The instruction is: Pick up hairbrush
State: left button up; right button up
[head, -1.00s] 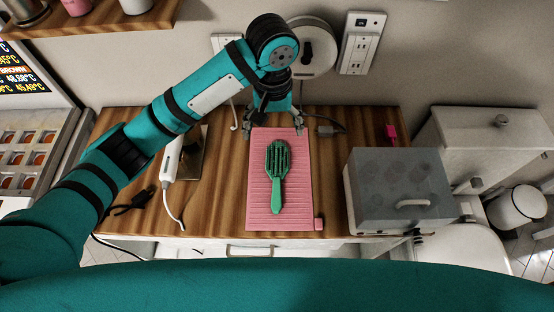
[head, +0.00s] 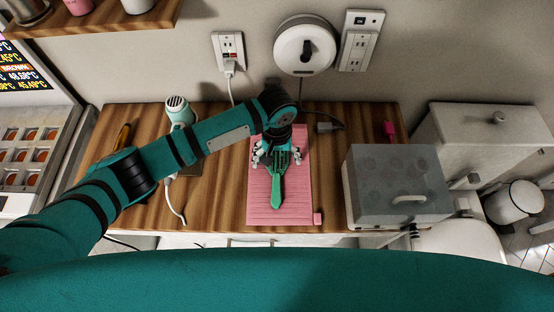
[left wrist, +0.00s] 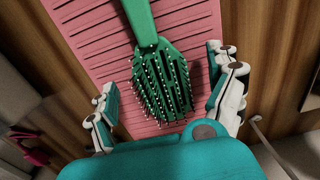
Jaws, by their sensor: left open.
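The green hairbrush (head: 277,188) lies on a pink ridged mat (head: 258,205) on the wooden counter, its handle toward me and its head away from me. My left gripper (head: 276,160) is over the brush's head, which it partly hides in the head view. In the left wrist view, the hairbrush (left wrist: 160,75) shows its bristles up, and the fingers of my left gripper (left wrist: 168,95) are spread on either side of the head, with gaps between. The gripper is open and empty. My right gripper is not in view.
A grey lidded box (head: 398,190) stands right of the mat. A hair dryer (head: 179,112) and a white cable are at the left, partly behind my arm. A small pink item (head: 389,129) lies at the back right.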

pick_arm(q)
jog(key=shift+f, duration=0.35)
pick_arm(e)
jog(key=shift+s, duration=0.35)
pick_arm(q)
jog(key=shift+c, duration=0.5)
jog(key=c, duration=1.2)
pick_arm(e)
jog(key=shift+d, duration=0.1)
pick_arm(q)
jog(key=shift+r, duration=0.1)
